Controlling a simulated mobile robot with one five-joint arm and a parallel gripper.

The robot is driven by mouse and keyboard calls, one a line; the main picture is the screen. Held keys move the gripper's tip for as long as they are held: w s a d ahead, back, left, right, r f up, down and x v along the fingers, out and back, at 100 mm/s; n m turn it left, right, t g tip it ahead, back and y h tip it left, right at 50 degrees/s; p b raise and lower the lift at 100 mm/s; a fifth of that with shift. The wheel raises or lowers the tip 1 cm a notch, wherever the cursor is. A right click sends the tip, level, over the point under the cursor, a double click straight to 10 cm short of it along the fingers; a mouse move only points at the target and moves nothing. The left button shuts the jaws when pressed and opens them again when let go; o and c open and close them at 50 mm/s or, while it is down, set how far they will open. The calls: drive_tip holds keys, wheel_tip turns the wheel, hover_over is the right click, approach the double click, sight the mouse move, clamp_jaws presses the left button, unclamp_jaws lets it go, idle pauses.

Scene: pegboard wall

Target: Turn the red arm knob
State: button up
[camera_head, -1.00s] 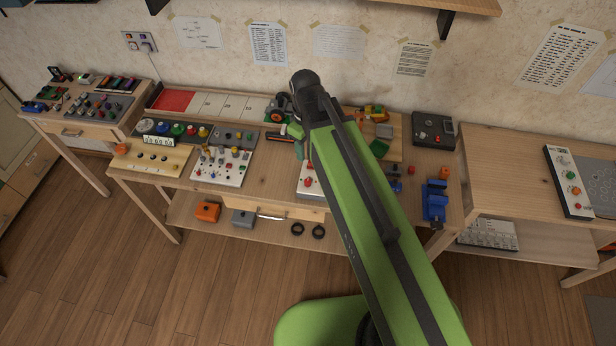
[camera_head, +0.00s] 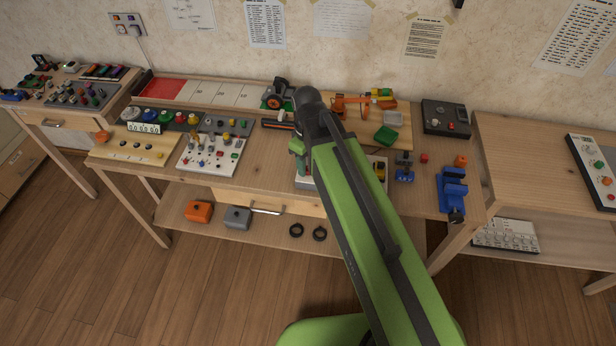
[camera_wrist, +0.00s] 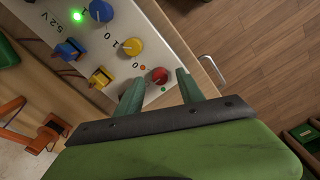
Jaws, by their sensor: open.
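The red knob (camera_wrist: 158,75) sits near one corner of a white control panel (camera_wrist: 122,22) in the wrist view, with small red and green dots beside it. My gripper (camera_wrist: 160,78) is open, and its two green fingers stand on either side of the knob in the picture. I cannot tell whether they touch it. In the head view my gripper (camera_head: 299,147) is over the panel (camera_head: 305,184), of which only a bit of the front shows; my arm hides the rest and the knob.
On the same panel are a yellow knob (camera_wrist: 132,46), another yellow control (camera_wrist: 100,77), a blue switch (camera_wrist: 68,50) and a lit green lamp (camera_wrist: 77,16). A second white panel (camera_head: 212,155) with several controls stands to the left. A blue vise (camera_head: 453,190) stands to the right.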

drive_tip(key=shift+f+b, duration=0.3)
drive_tip(key=shift+f, duration=0.55)
drive_tip(key=shift+r, duration=0.1)
clamp_jaws()
drive_tip(key=shift+m, duration=0.3)
drive_tip(key=m, duration=1.1)
drive_tip(key=shift+m, duration=0.3)
